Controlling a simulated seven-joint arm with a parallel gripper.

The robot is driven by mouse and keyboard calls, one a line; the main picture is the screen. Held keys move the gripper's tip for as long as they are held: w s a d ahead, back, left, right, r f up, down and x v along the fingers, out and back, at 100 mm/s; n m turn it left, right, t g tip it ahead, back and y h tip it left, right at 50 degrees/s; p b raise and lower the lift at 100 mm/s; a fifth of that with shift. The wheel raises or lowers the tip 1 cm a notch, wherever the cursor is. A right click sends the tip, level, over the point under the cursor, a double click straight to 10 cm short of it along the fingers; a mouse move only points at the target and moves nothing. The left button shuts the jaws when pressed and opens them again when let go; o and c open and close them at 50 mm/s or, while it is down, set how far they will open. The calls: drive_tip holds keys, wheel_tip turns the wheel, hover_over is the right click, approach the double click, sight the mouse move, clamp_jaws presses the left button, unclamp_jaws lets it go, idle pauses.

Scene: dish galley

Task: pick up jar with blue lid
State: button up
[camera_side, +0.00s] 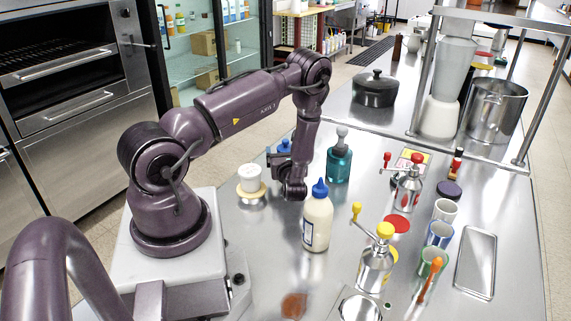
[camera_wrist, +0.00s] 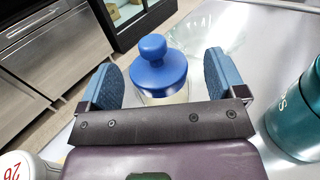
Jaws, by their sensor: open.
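The jar with the blue lid (camera_wrist: 160,72) shows in the wrist view, its round lid and knob seen from above. The lid sits between the two blue fingers of my gripper (camera_wrist: 163,80), with a gap on each side. The clear jar body under it is mostly hidden by the lid and my gripper's black bar. In the side view my gripper (camera_side: 277,162) is low over the counter, and a blue lid (camera_side: 284,146) shows just behind it. The jar body is hidden there. My gripper is open and holds nothing.
A teal pump bottle (camera_side: 339,163) stands close on the right, also in the wrist view (camera_wrist: 298,118). A white container (camera_side: 249,178) is on the left. A cream squeeze bottle (camera_side: 317,222) with a blue cap stands in front. Cups and dispensers are farther right.

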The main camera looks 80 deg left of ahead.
drive_tip(key=shift+a, duration=0.25)
drive_tip(key=c, duration=1)
drive_tip(key=shift+c, duration=0.9)
drive_tip(key=shift+r, duration=0.15)
